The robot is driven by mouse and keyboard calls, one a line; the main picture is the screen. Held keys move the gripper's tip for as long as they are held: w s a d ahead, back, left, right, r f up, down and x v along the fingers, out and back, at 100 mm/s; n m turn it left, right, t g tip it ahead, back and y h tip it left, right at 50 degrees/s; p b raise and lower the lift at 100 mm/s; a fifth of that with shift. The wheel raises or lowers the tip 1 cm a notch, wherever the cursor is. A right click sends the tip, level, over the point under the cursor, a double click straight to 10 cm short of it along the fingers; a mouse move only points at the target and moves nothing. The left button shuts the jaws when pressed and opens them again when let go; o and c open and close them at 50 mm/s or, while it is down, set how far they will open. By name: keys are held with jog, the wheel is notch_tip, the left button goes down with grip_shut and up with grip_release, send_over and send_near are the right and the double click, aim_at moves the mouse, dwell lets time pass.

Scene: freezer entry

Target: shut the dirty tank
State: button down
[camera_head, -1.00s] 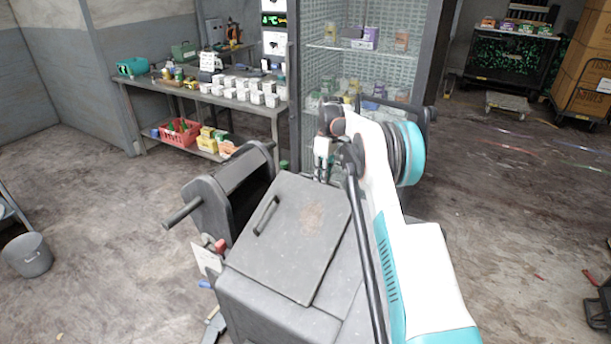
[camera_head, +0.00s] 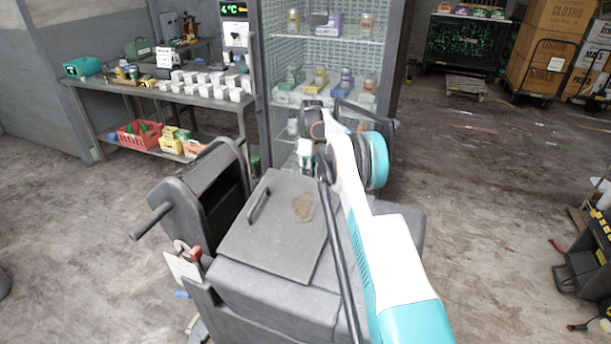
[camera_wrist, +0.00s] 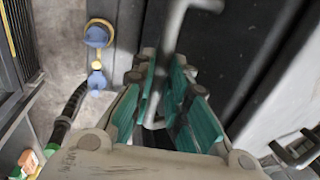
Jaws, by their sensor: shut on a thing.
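A grey floor-cleaning machine stands in the middle of the head view. Its flat grey lid (camera_head: 272,245) lies down on top, with a dark bar handle (camera_head: 258,206) and a brown stain. I cannot tell from a label which tank this lid covers. My gripper (camera_head: 304,158) is just beyond the lid's far edge, partly hidden by my arm. In the wrist view, the teal-padded fingers (camera_wrist: 165,105) are closed around a bent grey rod (camera_wrist: 155,100). What the rod joins is unclear.
A glass-fronted cabinet (camera_head: 255,80) with stocked shelves stands close behind the machine. A table (camera_head: 92,112) with white boxes is at the left. Boxes (camera_head: 548,70) and carts are at the back right. The floor (camera_head: 480,210) to the right is mostly clear.

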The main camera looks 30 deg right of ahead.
jog(key=shift+w+r, duration=0.1)
jog(key=shift+r, duration=0.1)
jog(key=c, duration=1.7)
grip_release()
jog(key=shift+o, duration=0.7)
jog(key=shift+f, duration=0.1)
jog(key=shift+d, duration=0.1)
notch_tip(320, 180, up, 8)
jog(key=d, duration=0.1)
jog(key=shift+w+f, duration=0.15)
jog(key=shift+w, duration=0.3)
